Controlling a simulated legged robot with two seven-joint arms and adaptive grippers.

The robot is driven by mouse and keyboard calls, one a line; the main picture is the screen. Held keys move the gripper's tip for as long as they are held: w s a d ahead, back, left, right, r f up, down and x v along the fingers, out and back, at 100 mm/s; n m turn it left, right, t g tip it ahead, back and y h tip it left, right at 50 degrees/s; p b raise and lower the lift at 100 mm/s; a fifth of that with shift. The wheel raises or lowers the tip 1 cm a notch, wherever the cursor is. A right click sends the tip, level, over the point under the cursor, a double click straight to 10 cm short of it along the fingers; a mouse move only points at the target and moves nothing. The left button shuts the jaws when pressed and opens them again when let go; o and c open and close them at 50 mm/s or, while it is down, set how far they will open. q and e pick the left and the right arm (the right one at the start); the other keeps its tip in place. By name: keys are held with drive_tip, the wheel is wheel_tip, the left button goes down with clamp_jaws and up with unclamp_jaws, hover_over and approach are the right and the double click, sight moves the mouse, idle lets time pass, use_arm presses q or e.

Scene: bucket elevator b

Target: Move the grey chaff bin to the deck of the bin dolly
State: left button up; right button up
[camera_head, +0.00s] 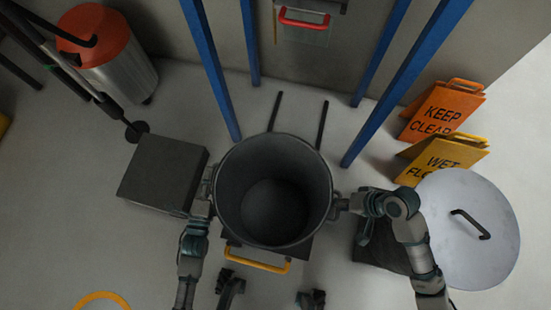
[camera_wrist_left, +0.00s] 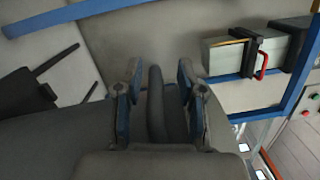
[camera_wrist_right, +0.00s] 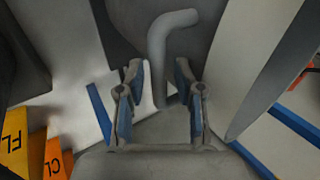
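The grey chaff bin (camera_head: 322,175) is a large round open-topped drum, upright in the middle of the head view and empty as far as I see. My left gripper (camera_head: 204,200) is at its left side handle. In the left wrist view the open fingers (camera_wrist_left: 158,100) stand either side of the dark handle (camera_wrist_left: 156,85), with gaps. My right gripper (camera_head: 342,204) is at the right handle. In the right wrist view the open fingers (camera_wrist_right: 160,95) straddle the bent handle bar (camera_wrist_right: 158,45), with gaps. I cannot tell for certain which low dark platform is the bin dolly.
A low dark block (camera_head: 163,174) stands left of the bin, another dark one (camera_head: 385,250) right. A yellow handle (camera_head: 257,262) shows before the bin. Blue posts (camera_head: 212,70) rise behind. A round lid (camera_head: 465,225), warning signs (camera_head: 443,110) and orange-topped drum (camera_head: 120,70) stand around.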

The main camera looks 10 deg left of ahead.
use_arm(q)
drive_tip(key=shift+s+d+f, duration=0.1)
drive_tip(key=shift+d, duration=0.05)
use_arm(e)
drive_tip(key=shift+a+f, duration=0.1)
drive_tip(key=shift+a, duration=0.2)
drive_tip(key=shift+d+r, duration=0.2)
drive_tip(key=shift+r, duration=0.05)
use_arm(q)
drive_tip(key=s, duration=0.7)
drive_tip(key=shift+s+d+f, duration=0.25)
drive_tip(key=shift+s, duration=0.1)
use_arm(e)
drive_tip(key=v, duration=1.1)
drive_tip(key=shift+w+r, duration=0.1)
drive_tip(key=shift+r, duration=0.05)
